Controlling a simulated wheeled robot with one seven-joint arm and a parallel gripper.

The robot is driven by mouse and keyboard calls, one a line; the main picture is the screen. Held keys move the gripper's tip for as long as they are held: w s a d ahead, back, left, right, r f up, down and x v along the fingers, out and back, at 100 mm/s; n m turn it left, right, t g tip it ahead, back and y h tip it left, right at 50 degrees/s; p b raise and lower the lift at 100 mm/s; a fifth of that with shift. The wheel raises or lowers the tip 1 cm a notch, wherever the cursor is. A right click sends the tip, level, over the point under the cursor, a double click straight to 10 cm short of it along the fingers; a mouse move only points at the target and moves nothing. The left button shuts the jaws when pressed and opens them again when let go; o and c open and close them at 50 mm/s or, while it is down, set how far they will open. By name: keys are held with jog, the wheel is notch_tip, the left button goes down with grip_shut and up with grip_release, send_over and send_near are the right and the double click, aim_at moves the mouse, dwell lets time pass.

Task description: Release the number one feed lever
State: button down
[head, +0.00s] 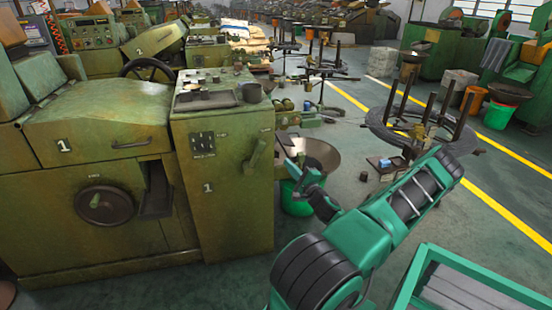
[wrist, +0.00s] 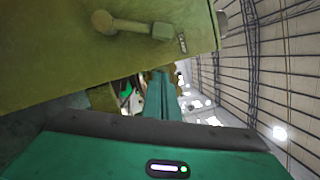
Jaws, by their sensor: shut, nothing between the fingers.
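The number one feed lever (head: 254,155) is a green handle on the panel of the cabinet marked 1, slanting with its upper end to the right. In the wrist view the lever (wrist: 135,25) shows at the top as a short bar with a round knob at its left end. My gripper (head: 297,164) is to the right of the lever and apart from it in the head view. Its teal fingers (wrist: 160,98) show together in the wrist view, shut and empty, below the lever in the picture.
The machine marked 1 (head: 100,130) with its handwheel (head: 105,205) stands at the left. A wide metal pan (head: 318,153) over a green bucket (head: 294,200) is close to my gripper. A round stand (head: 425,130) is further right.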

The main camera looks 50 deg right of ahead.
aim_at(254, 156)
jog(key=w+r, duration=0.2)
jog(key=w, duration=0.8)
jog(key=shift+w+d+r, duration=0.3)
jog(key=shift+w+r, duration=0.05)
jog(key=shift+w, duration=0.05)
jog(key=shift+r, duration=0.1)
